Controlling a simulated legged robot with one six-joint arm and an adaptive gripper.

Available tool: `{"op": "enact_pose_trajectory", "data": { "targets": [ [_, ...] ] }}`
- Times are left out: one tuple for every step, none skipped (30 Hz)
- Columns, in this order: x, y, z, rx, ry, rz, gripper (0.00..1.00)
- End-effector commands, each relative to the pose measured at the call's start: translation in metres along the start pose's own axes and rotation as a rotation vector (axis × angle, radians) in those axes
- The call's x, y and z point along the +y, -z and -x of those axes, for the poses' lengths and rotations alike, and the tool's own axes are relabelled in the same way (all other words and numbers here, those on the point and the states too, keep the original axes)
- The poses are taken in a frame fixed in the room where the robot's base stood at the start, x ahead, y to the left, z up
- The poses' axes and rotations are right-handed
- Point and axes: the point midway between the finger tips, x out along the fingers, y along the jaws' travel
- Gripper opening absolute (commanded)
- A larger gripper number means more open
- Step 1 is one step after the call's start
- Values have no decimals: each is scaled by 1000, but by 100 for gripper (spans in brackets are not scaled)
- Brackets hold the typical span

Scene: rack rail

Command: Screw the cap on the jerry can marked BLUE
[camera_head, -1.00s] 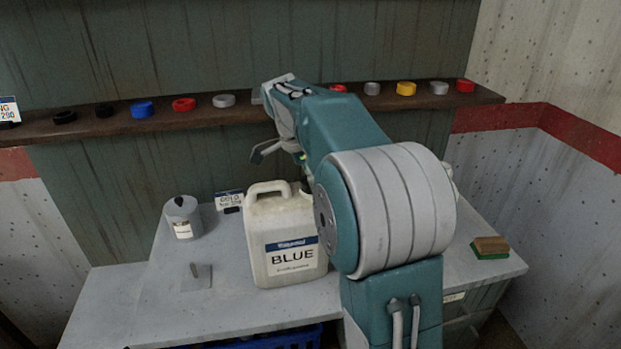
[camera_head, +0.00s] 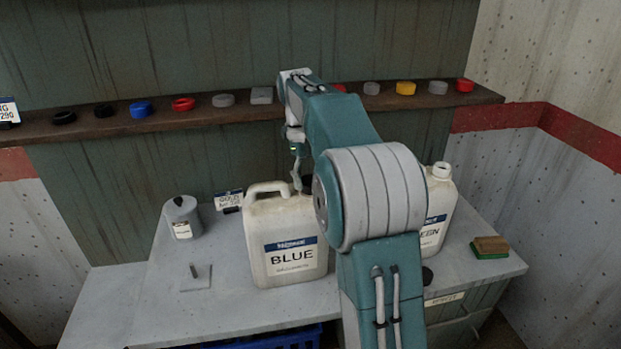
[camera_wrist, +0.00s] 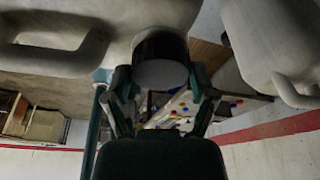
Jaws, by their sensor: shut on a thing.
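The jerry can marked BLUE (camera_head: 285,235) stands upright on the bench in the head view, its handle at the upper left. My arm hides its right part and its mouth. My gripper (camera_head: 298,181) is at the can's top, just right of the handle, mostly hidden. In the wrist view my gripper (camera_wrist: 160,82) is shut on a black cap (camera_wrist: 160,62), whose round end looks grey. The cap is beside a pale can's handle (camera_wrist: 55,50) and overlaps the can's body in the picture. I cannot tell whether it touches the neck.
A second jerry can (camera_head: 437,210), its label partly reading "EEN", stands right of my arm, its neck uncovered. A grey canister (camera_head: 182,217) and a small upright post (camera_head: 196,275) are at left. A sponge (camera_head: 490,247) lies at right. Several coloured caps line the shelf (camera_head: 165,122).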

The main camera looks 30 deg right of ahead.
Motion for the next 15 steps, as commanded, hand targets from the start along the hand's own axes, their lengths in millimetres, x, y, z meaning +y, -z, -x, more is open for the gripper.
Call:
{"op": "enact_pose_trajectory", "data": {
  "targets": [
    [0, 0, 1, -2, -3, -11, 48],
    [0, 0, 1, -2, -4, -13, 48],
    [0, 0, 1, -2, -4, -13, 48],
    [0, 0, 1, -2, -4, -12, 48],
    [0, 0, 1, -2, -4, -12, 48],
    [0, 0, 1, -2, -3, -11, 48],
    [0, 0, 1, -2, -3, -11, 78],
    [0, 0, 1, -2, -3, -11, 91],
    [0, 0, 1, -2, -3, -10, 100],
    [0, 0, 0, -2, -3, -10, 100],
    [0, 0, 0, -1, -3, -10, 100],
    [0, 0, 0, -1, -3, -10, 100],
    [0, 0, 0, -1, -3, -10, 100],
    [0, 0, 0, -1, -3, -10, 100],
    [0, 0, 0, -1, -3, -9, 100]
  ]
}}
